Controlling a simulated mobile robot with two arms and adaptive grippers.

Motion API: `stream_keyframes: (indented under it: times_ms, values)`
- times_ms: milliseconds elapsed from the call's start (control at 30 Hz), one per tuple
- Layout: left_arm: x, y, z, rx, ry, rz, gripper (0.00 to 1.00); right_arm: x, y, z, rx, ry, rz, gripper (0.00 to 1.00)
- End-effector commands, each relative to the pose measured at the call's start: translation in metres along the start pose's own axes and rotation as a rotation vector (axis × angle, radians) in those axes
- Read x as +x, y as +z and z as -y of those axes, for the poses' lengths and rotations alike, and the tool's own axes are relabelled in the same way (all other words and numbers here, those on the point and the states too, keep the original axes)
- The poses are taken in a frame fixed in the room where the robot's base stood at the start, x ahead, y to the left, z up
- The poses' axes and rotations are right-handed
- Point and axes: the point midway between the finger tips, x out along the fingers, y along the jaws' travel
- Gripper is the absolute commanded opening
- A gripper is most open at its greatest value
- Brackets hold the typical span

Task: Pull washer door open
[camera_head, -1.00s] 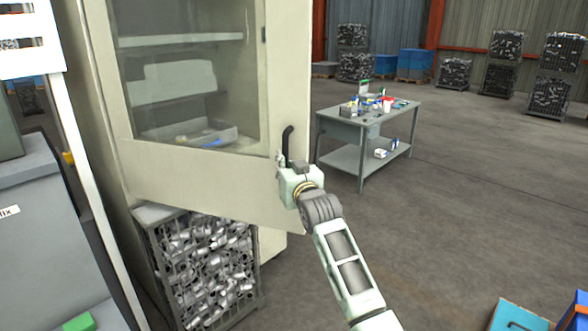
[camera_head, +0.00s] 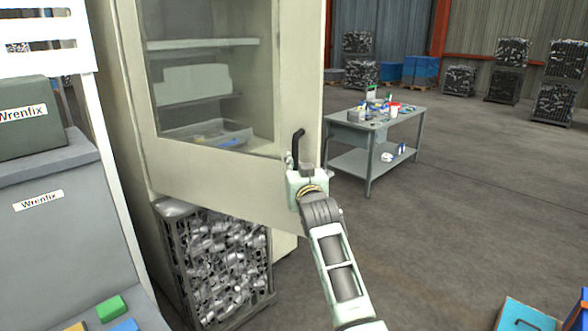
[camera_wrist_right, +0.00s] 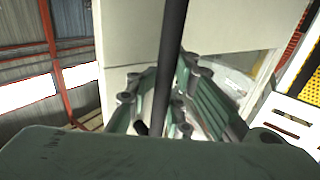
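The washer door (camera_head: 225,178) is a cream panel with a large window, at the left centre of the head view. Its lower edge slopes down to the right; I cannot tell exactly how far it stands from its frame. The black upright door handle (camera_head: 297,147) is near its right edge. My right gripper (camera_head: 300,165) is at the handle's lower part. In the right wrist view, the handle (camera_wrist_right: 171,55) runs between the green-grey fingers of the gripper (camera_wrist_right: 160,112), which are close on both sides of it. The left gripper is out of view.
A wire cage of metal parts (camera_head: 222,262) stands below the door. A grey workbench (camera_head: 350,135) with small items is behind, to the right. A grey labelled cabinet (camera_head: 65,220) is at the left. Blue bins (camera_head: 522,318) are at the lower right. Open floor lies between.

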Motion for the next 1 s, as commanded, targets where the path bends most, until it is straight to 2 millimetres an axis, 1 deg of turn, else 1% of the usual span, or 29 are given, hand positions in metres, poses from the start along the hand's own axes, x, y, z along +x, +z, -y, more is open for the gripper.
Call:
stream_keyframes:
  times_ms: [33,167,200,367,467,567,667,1000]
  values:
    - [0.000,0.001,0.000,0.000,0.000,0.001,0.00,0.000,0.001,-0.002,0.000,0.003,0.002,0.20]
    - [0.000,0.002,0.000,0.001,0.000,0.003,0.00,0.000,0.001,-0.001,0.002,0.001,0.002,0.32]
    - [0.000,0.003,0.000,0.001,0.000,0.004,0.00,0.000,0.001,0.000,0.002,0.000,0.002,0.33]
    - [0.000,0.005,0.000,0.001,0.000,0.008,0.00,0.000,0.001,0.001,0.004,-0.001,0.002,0.33]
    - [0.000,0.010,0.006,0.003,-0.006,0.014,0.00,0.000,0.001,0.001,0.004,-0.002,0.002,0.33]
    - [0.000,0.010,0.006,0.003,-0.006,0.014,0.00,-0.003,0.001,0.001,0.005,-0.002,0.001,0.33]
    - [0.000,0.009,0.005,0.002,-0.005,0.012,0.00,-0.011,0.002,0.001,0.004,-0.001,0.002,0.33]
    - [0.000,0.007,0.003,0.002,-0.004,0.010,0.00,-0.056,0.002,-0.001,0.004,0.000,0.002,0.33]
